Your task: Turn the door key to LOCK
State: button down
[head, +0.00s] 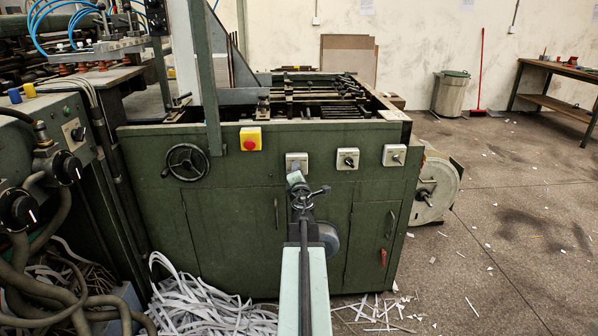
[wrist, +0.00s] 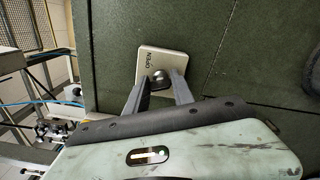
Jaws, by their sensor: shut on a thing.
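The door key (wrist: 160,78) is a small, rounded dark metal piece on a pale square plate (wrist: 148,58) marked OPEN. The plate also shows on the green machine front in the head view (head: 297,159), the leftmost of three there. My gripper (wrist: 161,84) is shut on the key, with one grey finger on each side of it. My fingers and wrist hide the lower part of the plate. I see no LOCK mark, and the key's exact turn is hard to tell. In the head view, my arm covers the key.
Two more switch plates (head: 347,159) (head: 394,155) sit to the right. A red button on a yellow box (head: 250,139) and a handwheel (head: 186,162) are to the left. Paper strips (head: 205,305) heap on the floor at lower left. The floor at right is mostly open.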

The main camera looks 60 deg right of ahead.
jog(key=shift+w+a+n, duration=0.1)
jog(key=shift+a+n, duration=0.05)
jog(key=shift+n, duration=2.05)
jog(key=c, duration=1.1)
grip_release()
